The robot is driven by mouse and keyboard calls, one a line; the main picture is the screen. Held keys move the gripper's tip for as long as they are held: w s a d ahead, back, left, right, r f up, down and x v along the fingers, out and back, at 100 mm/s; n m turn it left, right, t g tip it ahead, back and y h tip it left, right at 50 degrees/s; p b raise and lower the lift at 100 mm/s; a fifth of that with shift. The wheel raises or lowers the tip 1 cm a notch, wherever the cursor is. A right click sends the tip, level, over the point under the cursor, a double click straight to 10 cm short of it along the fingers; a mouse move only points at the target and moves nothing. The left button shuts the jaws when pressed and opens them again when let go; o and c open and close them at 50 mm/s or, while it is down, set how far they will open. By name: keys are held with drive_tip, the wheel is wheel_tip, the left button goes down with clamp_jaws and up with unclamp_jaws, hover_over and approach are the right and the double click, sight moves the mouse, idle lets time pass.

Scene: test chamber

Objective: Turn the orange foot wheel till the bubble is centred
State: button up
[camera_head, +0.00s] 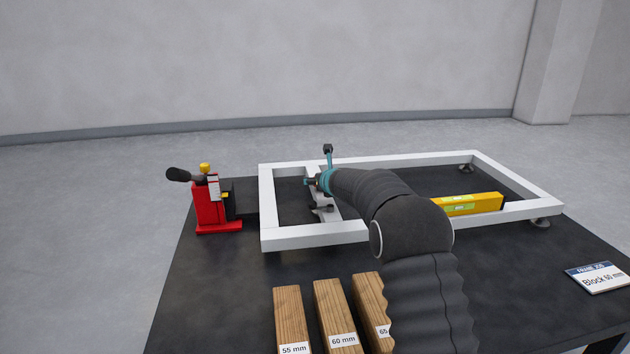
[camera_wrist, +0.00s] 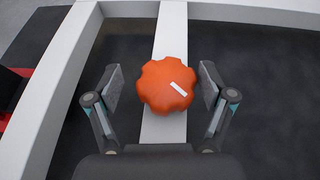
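The orange foot wheel (camera_wrist: 166,86) has a lobed rim and a white mark pointing to the lower right in the wrist view. It sits over a white crossbar (camera_wrist: 170,35) of the frame. My gripper (camera_wrist: 162,84) is open, with one finger on each side of the wheel and gaps to both. In the head view my gripper (camera_head: 320,182) is over the frame's left part, and the wheel is hidden there. A yellow spirit level (camera_head: 470,204) lies at the frame's right part. Its greenish vial shows, but the bubble is too small to read.
The white frame (camera_head: 315,238) lies on a dark table (camera_head: 225,300). A red jack (camera_head: 210,205) with a black handle stands at its left. Wooden blocks labelled 55 mm (camera_head: 289,315), 60 mm (camera_head: 335,310) and apparently 65 lie in front. A card (camera_head: 597,277) reads "Block 60 mm".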

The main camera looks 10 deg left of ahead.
drive_tip(key=shift+d, duration=0.2)
drive_tip(key=shift+s+d+r, duration=0.2)
drive_tip(key=shift+s+r, duration=0.05)
drive_tip(key=shift+s, duration=0.05)
drive_tip(key=v, duration=1.1)
drive_tip(key=shift+s+f, duration=0.1)
drive_tip(key=shift+f, duration=0.05)
